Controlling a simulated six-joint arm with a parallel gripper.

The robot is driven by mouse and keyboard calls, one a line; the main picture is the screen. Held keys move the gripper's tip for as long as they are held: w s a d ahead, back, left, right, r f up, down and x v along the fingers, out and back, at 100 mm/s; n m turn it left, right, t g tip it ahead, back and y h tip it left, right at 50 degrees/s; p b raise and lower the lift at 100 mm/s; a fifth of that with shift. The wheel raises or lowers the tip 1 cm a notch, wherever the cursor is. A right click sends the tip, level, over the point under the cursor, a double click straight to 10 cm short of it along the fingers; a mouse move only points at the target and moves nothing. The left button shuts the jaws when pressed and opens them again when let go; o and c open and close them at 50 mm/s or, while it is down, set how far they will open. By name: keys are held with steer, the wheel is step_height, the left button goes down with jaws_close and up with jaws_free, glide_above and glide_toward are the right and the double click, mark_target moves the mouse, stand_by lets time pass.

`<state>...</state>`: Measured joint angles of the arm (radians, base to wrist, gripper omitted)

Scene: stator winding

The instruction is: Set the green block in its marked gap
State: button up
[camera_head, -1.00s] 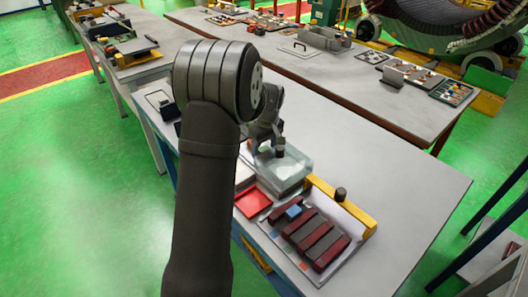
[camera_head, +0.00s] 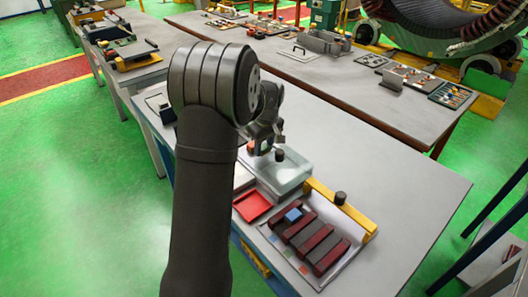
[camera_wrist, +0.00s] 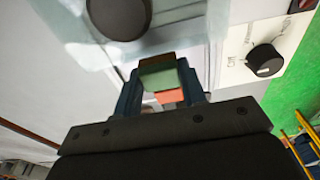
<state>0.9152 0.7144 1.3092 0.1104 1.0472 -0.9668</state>
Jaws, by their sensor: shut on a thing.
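My gripper (camera_wrist: 160,88) is shut on the green block (camera_wrist: 160,76); the block has orange-red and brown faces beside the green one. In the head view my gripper (camera_head: 264,140) holds it to the left of and above the clear box, largely behind my arm. A tray (camera_head: 312,282) at the front of the table bears dark red bars (camera_head: 333,257), a grey bar (camera_head: 315,237) and a small blue block (camera_head: 293,215). Small coloured squares lie along its near edge. I cannot tell which spot is the marked gap.
A clear box with a black knob (camera_head: 279,154) stands beside my gripper. A red tray (camera_head: 252,205) lies in front of it. The table's right side (camera_head: 410,205) is clear.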

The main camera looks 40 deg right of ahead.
mark_target(264, 147)
step_height(264, 147, up, 7)
steer(key=shift+f, duration=0.2)
steer(key=w+a+f+m, duration=0.1)
steer(key=w+a, duration=0.6)
steer(key=a, duration=0.3)
steer(key=w+a+f+m, duration=0.1)
steer(key=w+a, duration=0.6)
steer(key=a, duration=0.4)
steer(key=w+a+f+m, duration=0.2)
steer(key=a+m, duration=0.1)
steer(key=a, duration=1.3)
steer(key=s+d+r+m+g+h, duration=0.1)
steer(key=s+d+r+m+g, duration=0.1)
steer(key=s+d+m, duration=1.95)
steer(key=s+m, duration=0.1)
steer(key=s, duration=0.5)
steer(key=s+d+m, duration=0.3)
steer(key=s+m, duration=0.1)
steer(key=s, duration=0.5)
steer(key=s+d+m+y, duration=0.1)
steer(key=s+d+m, duration=0.2)
steer(key=s, duration=0.6)
steer(key=shift+f+m+g, duration=0.15)
steer(key=shift+m+g, duration=0.25)
steer(key=shift+m, duration=0.35)
steer(key=shift+f, duration=1.6)
